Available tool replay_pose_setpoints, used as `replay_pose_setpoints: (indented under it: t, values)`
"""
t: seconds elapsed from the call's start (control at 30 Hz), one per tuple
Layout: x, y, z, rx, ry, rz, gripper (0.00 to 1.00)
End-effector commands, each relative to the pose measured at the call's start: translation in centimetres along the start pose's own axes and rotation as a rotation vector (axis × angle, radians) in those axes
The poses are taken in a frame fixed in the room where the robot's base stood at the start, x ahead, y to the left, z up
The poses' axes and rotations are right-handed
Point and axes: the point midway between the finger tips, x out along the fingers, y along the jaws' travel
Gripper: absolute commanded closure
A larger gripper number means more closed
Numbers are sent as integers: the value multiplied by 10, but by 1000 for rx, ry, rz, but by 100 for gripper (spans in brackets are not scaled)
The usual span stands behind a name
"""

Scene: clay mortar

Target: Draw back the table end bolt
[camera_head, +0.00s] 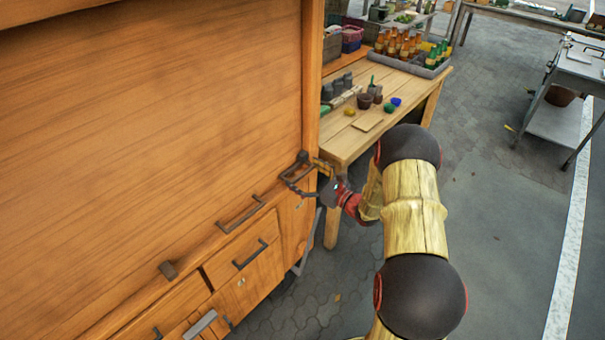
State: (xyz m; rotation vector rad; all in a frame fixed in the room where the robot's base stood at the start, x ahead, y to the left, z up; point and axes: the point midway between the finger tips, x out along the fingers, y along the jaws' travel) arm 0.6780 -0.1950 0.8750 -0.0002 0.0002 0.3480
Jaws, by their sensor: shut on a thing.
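The table end bolt (303,158) is a small dark metal fitting at the right-hand corner of the orange wooden cabinet, by the near end of the light wooden table. My gripper (298,178) reaches it from the right, with its dark fingers against the cabinet corner. The fingers are shut on the bolt. The fingers and the bolt are small and dark here, so the exact grip and how far the bolt is drawn cannot be made out.
The cabinet front (190,120) fills the left, with drawers and dark handles (249,254) below. The wooden table (347,138) behind holds pots, coloured lumps and a crate of bottles (400,45). A metal cart (560,120) stands at right. Paved floor (500,200) is open.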

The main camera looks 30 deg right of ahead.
Motion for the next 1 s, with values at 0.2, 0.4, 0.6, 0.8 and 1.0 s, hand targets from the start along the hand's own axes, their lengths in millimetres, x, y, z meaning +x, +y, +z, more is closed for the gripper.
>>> replay_pose_setpoints:
  t: [0.2,0.4,0.6,0.8,1.0]
  values:
    - [1,22,1,4,1,3,50]
    - [0,52,1,2,1,2,50]
    - [0,54,-1,2,0,3,50]
    - [0,54,-1,3,1,5,0]
    - [-2,54,-1,3,2,4,0]
